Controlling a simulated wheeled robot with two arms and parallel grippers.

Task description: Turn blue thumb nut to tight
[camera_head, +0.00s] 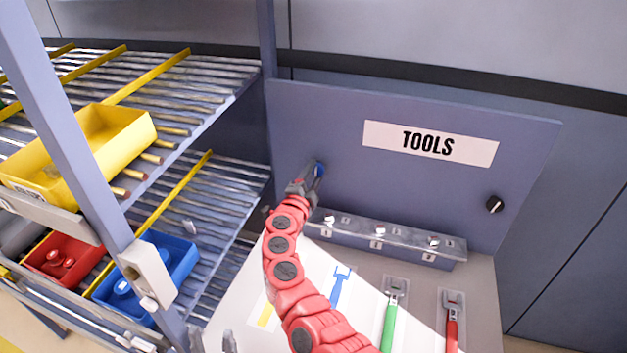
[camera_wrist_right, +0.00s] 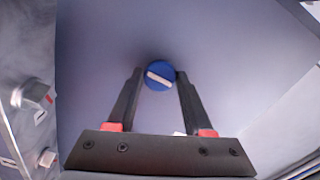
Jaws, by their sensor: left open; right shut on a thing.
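The blue thumb nut (camera_head: 321,170) sits on the grey-blue upright panel, left of the TOOLS sign. In the right wrist view the nut (camera_wrist_right: 160,75) is a round blue disc with a white bar sloping down to the right. My right gripper (camera_head: 313,173) reaches up to it, with one fingertip on each side of the disc, shut on it. In the head view the gripper hides part of the nut. I see no marking for tight. My left gripper (camera_head: 212,341) shows only as grey fingertips at the bottom edge, apart and empty.
A black knob (camera_head: 494,204) is on the panel's right side. Below stands a metal block (camera_head: 365,232) with several silver fittings. Blue (camera_head: 340,287), green (camera_head: 390,325) and red (camera_head: 451,320) tools lie on the bench. A roller rack with a yellow bin (camera_head: 130,125) stands left.

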